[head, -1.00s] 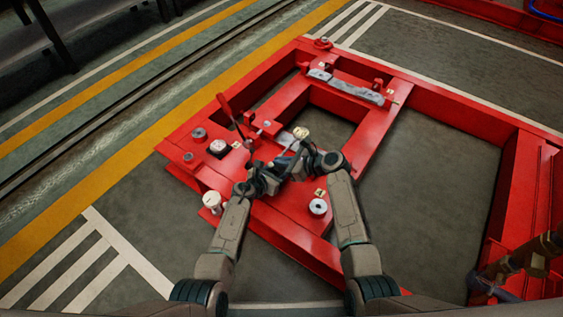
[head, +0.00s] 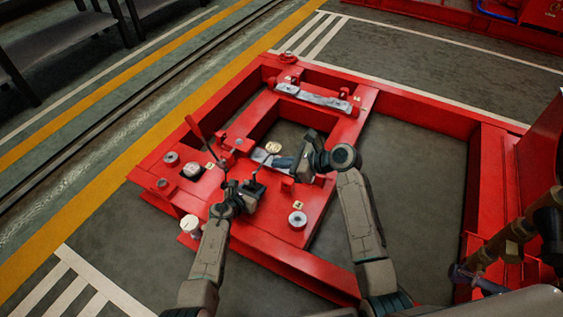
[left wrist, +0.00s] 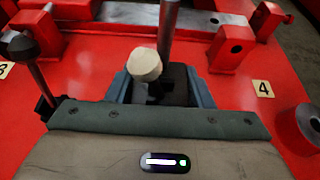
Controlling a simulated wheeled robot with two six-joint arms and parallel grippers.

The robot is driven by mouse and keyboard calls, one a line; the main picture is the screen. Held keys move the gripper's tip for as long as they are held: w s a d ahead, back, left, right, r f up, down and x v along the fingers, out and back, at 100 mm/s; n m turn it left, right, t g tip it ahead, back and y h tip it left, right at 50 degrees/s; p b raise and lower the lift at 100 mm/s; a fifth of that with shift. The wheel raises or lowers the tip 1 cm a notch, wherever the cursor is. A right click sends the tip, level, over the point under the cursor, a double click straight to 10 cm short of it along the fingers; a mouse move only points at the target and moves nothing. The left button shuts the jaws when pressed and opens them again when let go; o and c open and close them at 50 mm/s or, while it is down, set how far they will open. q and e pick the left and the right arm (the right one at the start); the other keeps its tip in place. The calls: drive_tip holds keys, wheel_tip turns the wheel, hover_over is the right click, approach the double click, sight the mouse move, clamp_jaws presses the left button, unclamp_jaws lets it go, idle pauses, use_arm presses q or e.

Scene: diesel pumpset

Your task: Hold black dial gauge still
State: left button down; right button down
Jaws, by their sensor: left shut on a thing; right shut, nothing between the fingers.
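My left gripper (head: 256,188) is over the near left part of the red frame. In the left wrist view its blue-grey fingers (left wrist: 160,84) are shut on a small dark thing, which I take as the black dial gauge (left wrist: 157,92). The gauge is mostly hidden by the fingers, and I cannot see a face. A pale rounded knob (left wrist: 145,64) and a dark upright rod (left wrist: 168,30) show at the fingers. My right gripper (head: 281,162) is shut and empty, pointing left, up and right of the left one.
The red frame (head: 340,205) has a red-handled lever (head: 196,128), a brass round piece (head: 273,147), a grey bar (head: 312,95) and a silver ring (head: 297,218). A white-topped cylinder (head: 190,225) stands left of my left arm. Tag 4 (left wrist: 262,88) lies right of the fingers.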

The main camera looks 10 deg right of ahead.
idle(0.4)
use_arm(q)
drive_tip(key=c, duration=0.6)
unclamp_jaws()
